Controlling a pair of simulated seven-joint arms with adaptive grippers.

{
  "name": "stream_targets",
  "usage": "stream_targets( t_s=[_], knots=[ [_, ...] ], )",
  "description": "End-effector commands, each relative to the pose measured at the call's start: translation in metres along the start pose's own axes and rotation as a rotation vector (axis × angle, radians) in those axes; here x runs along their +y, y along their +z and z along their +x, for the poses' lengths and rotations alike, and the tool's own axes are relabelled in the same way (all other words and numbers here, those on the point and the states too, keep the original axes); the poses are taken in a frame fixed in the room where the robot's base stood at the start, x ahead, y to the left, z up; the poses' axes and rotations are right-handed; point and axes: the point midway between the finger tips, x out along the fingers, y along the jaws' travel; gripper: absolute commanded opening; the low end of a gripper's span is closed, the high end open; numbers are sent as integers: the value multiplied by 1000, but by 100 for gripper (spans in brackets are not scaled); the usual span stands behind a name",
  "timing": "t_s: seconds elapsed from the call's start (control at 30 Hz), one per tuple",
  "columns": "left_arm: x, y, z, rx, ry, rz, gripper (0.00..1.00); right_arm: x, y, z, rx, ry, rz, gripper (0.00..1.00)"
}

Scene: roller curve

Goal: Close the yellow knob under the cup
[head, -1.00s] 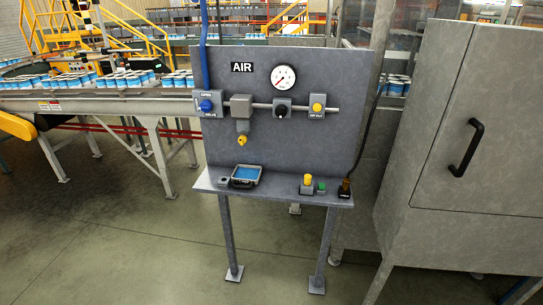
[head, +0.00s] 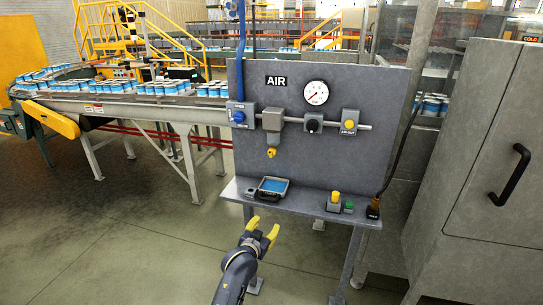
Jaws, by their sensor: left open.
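The yellow knob (head: 271,152) hangs at the bottom of the grey filter cup (head: 272,123), on the pipe across the grey AIR panel (head: 385,100). My left gripper (head: 264,229) shows at the bottom middle, with yellow fingertips spread apart and nothing between them. It is below and in front of the panel's shelf, well short of the knob and apart from it. The knob and cup are in plain sight. Whether the knob is open or closed is too small to tell. My right gripper is not in view.
The shelf (head: 300,203) holds a tray with blue inside (head: 272,187), a yellow button (head: 334,198), a green button (head: 348,206) and a dark plug with a cable (head: 373,208). A blue valve knob (head: 239,116) sits left of the cup. A grey cabinet (head: 470,170) stands at right.

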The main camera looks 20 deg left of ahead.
Motion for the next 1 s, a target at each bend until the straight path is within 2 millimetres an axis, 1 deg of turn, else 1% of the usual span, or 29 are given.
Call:
stream_targets(
  t_s=[0.03,0.07,0.1,0.2,0.3,0.43,0.5,0.6,0.67,0.77,1.0],
  knots=[
    [-12,-43,-8,58,-16,8,50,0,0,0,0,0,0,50],
    [-18,-63,-13,83,-24,14,50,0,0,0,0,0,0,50],
    [-26,-88,-21,115,-36,24,50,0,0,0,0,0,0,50],
    [-42,-136,-43,177,-58,51,50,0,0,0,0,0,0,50],
    [-52,-168,-62,218,-75,78,50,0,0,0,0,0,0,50],
    [-60,-190,-78,243,-88,104,50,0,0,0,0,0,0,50],
    [-62,-196,-83,250,-92,112,50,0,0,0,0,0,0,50],
    [-63,-200,-82,254,-94,117,50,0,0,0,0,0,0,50],
    [-64,-202,-78,255,-94,117,50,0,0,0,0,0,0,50],
    [-64,-205,-66,254,-93,116,50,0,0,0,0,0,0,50],
    [-68,-216,-24,254,-94,116,50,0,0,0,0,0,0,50]
  ],
)
